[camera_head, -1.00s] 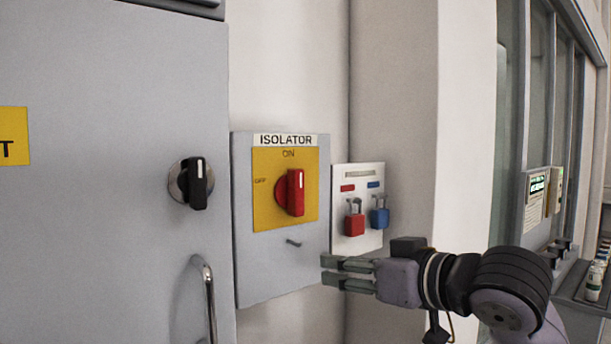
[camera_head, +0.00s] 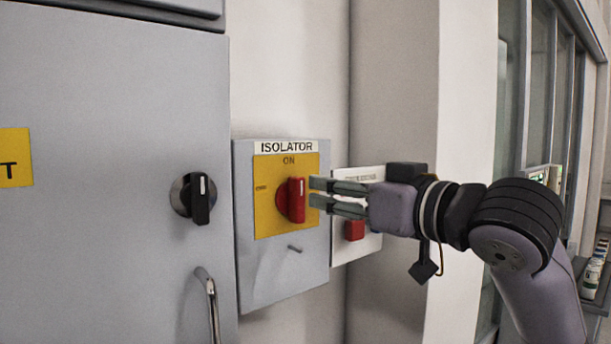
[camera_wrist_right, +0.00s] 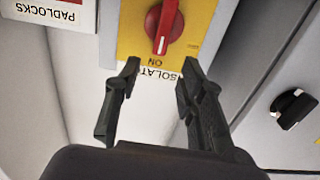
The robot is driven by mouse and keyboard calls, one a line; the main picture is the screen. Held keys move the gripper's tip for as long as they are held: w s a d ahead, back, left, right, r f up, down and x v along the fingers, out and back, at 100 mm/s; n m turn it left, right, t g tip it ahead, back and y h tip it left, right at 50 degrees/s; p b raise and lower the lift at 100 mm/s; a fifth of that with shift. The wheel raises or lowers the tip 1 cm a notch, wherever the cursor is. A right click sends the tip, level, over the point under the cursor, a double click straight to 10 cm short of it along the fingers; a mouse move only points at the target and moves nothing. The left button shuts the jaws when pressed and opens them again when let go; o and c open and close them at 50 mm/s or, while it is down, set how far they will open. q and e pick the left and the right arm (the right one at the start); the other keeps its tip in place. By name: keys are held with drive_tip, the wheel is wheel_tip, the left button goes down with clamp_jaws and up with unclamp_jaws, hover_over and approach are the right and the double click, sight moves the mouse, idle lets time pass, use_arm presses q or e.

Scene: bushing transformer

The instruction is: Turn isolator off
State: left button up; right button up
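The grey isolator box (camera_head: 285,275) has a yellow plate (camera_head: 263,222) marked ON at the top and OFF at the left. Its red knob (camera_head: 296,200) stands upright with its white mark toward ON. The knob also shows at the top of the right wrist view (camera_wrist_right: 163,25), upside down. My right gripper (camera_head: 313,192) is just right of the knob in the head view. In the wrist view its two fingers (camera_wrist_right: 160,70) are apart and empty, with the knob beyond the gap between them. I see no contact with the knob. My left gripper is not in view.
A padlock board (camera_head: 350,180) with a red padlock (camera_head: 354,230) is partly hidden behind my right gripper. A grey cabinet with a black rotary handle (camera_head: 201,198) and a metal pull handle (camera_head: 210,300) stands at the left.

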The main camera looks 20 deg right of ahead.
sight(302, 183)
drive_tip(key=p+x, duration=0.1)
drive_tip(key=x, duration=0.6)
drive_tip(key=shift+w+p, duration=0.3)
drive_tip(key=shift+p, duration=0.1)
drive_tip(key=shift+c, duration=0.2)
clamp_jaws()
